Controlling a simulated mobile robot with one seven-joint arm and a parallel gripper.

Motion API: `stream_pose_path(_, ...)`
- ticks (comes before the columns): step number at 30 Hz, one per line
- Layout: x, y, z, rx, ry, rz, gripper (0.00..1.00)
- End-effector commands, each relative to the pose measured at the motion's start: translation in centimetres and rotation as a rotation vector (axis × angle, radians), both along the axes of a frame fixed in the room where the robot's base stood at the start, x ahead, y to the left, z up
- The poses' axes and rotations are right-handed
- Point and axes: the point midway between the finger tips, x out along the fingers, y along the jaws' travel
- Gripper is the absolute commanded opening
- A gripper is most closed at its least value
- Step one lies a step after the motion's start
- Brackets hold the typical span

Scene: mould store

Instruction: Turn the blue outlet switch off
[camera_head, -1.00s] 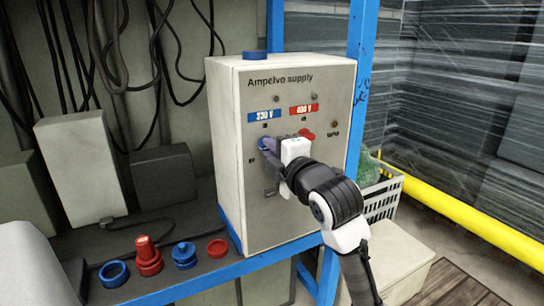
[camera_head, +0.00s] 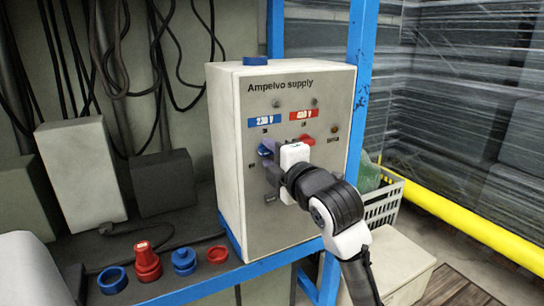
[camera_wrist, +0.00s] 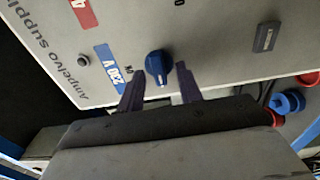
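The blue outlet switch (camera_wrist: 159,65) is a round knob with a raised grip bar on the pale front panel of the Ampelvo supply box (camera_head: 285,215). It sits by the blue 230 V label (camera_wrist: 108,62). In the head view the knob (camera_head: 265,149) is partly covered by my gripper (camera_head: 271,152). In the wrist view the two dark fingers of my gripper (camera_wrist: 160,73) stand on either side of the knob, with a visible gap on each side. The gripper is open and its fingertips are close to the panel. The knob's exact pointer position is hard to read.
A red switch (camera_head: 302,140) sits right of the blue one, under the red 400 V label (camera_head: 304,114). Loose blue and red connectors (camera_head: 184,260) lie on the shelf at left. A blue post (camera_head: 361,80) stands just right of the box.

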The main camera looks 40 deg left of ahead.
Motion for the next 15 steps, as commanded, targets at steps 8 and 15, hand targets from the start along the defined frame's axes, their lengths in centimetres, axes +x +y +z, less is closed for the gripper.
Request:
stream_pose_path(8, -0.7, -2.0, 0.1, 0.003, -0.001, -0.003, 0.35)
stream_pose_path(15, -2.8, -7.1, 0.1, 0.002, -0.002, -0.005, 0.35)
